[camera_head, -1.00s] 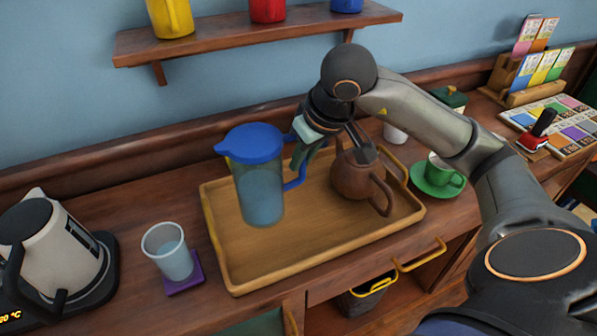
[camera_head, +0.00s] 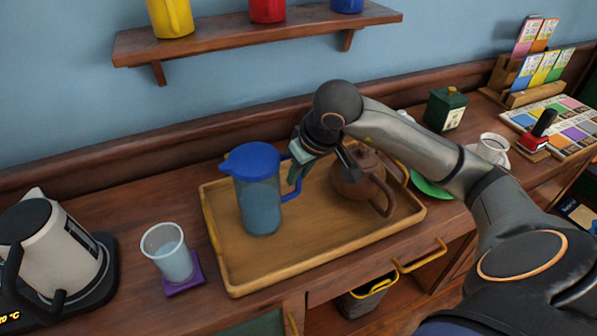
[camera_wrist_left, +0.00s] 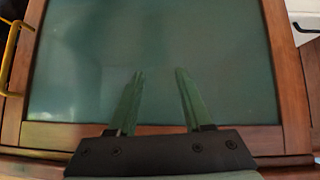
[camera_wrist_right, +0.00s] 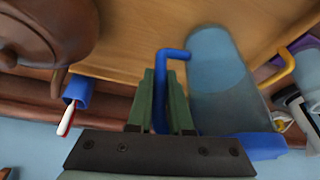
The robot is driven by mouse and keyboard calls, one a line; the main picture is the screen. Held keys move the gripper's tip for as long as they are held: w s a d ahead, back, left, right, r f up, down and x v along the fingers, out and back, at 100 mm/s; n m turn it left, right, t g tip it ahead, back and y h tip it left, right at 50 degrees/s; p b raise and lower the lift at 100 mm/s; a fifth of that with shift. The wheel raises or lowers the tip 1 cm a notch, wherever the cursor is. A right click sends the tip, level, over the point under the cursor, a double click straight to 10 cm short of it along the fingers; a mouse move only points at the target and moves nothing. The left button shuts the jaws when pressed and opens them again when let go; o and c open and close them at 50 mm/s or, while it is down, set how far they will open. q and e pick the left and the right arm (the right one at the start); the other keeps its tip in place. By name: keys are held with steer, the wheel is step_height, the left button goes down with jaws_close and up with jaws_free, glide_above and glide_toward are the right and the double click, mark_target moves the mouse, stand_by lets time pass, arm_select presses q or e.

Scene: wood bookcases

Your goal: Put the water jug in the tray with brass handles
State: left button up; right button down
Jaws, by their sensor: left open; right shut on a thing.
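The water jug (camera_head: 262,205) is clear with a blue lid and blue handle and holds water. It stands upright inside the left half of the wooden tray (camera_head: 275,272). I cannot tell whether its base touches the tray floor. My right gripper (camera_head: 296,176) is shut on the jug's handle, also seen in the right wrist view (camera_wrist_right: 162,85). A yellow handle (camera_wrist_right: 281,70) shows at the tray's end there. My left gripper (camera_wrist_left: 158,75) is open and empty in front of a green cabinet panel (camera_wrist_left: 150,50); it is outside the head view.
A brown teapot (camera_head: 352,180) stands in the tray's right half, close to my right gripper. A glass of water (camera_head: 170,255) on a purple coaster (camera_head: 184,284) and a kettle (camera_head: 50,250) are left of the tray. A green saucer (camera_head: 430,187) is partly hidden by my right arm.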

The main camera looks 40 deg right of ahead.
steer(key=c, duration=0.8)
jaws_free()
steer(key=shift+f, duration=0.1)
steer(key=shift+c, duration=0.2)
arm_select(q)
steer(key=shift+d+f, duration=0.1)
steer(key=shift+f, duration=0.05)
arm_select(e)
steer(key=shift+r, duration=0.25)
arm_select(q)
steer(key=shift+s+a+r+p, duration=0.4)
steer(key=shift+a+p, duration=0.1)
steer(key=shift+p, duration=0.35)
arm_select(e)
steer(key=v, duration=1.2)
arm_select(q)
steer(key=shift+w+r, duration=0.1)
steer(key=shift+w, duration=0.05)
arm_select(e)
steer(key=shift+f, duration=0.1)
